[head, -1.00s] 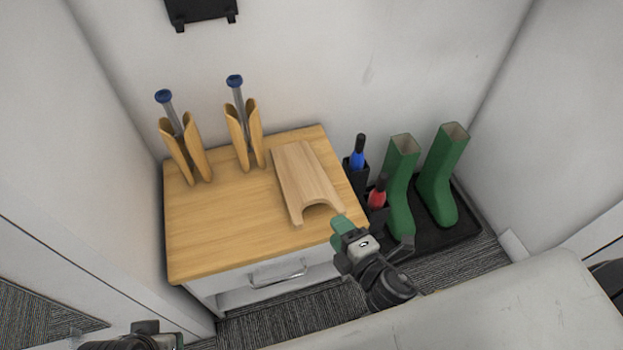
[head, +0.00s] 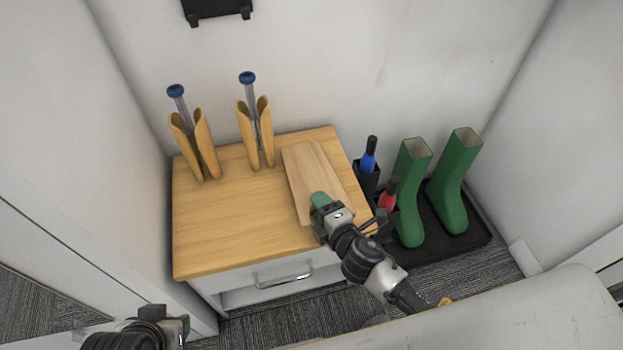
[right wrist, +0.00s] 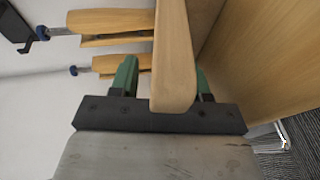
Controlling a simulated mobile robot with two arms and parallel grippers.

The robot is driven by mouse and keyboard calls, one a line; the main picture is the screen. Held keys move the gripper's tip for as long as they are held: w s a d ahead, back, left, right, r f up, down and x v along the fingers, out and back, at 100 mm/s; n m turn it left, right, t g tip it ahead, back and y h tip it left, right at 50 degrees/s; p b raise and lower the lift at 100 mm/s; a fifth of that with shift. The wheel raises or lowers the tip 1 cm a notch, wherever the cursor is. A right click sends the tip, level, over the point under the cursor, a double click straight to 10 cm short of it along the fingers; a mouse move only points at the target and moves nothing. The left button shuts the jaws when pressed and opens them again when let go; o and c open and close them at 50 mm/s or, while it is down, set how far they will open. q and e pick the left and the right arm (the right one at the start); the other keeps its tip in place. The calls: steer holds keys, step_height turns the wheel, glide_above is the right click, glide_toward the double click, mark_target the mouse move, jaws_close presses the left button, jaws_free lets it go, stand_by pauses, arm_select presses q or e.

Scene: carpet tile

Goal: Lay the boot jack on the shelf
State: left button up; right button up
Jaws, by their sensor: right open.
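The boot jack (head: 312,167), a pale wooden board, lies on the wooden top of the cabinet (head: 225,225), at its right side. My right gripper (head: 319,203) is over the boot jack's near end and hides the notch there. In the right wrist view, one part of the boot jack (right wrist: 174,55) stands between the two green fingers of the open right gripper (right wrist: 165,78), with gaps beside it. An open shelf space (head: 265,295) shows below the drawer. My left gripper (head: 180,330) is partly in view at the bottom left; its jaws are unclear.
Two wooden boot trees (head: 195,145) (head: 255,130) with blue knobs stand at the back of the cabinet top. To the right are blue-handled (head: 369,155) and red-handled (head: 389,193) brushes in dark holders, and green boots (head: 412,195) on a black tray (head: 475,238).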

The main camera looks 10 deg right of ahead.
steer(key=shift+w+a, duration=0.1)
steer(key=shift+w, duration=0.15)
jaws_close()
steer(key=shift+r, duration=0.1)
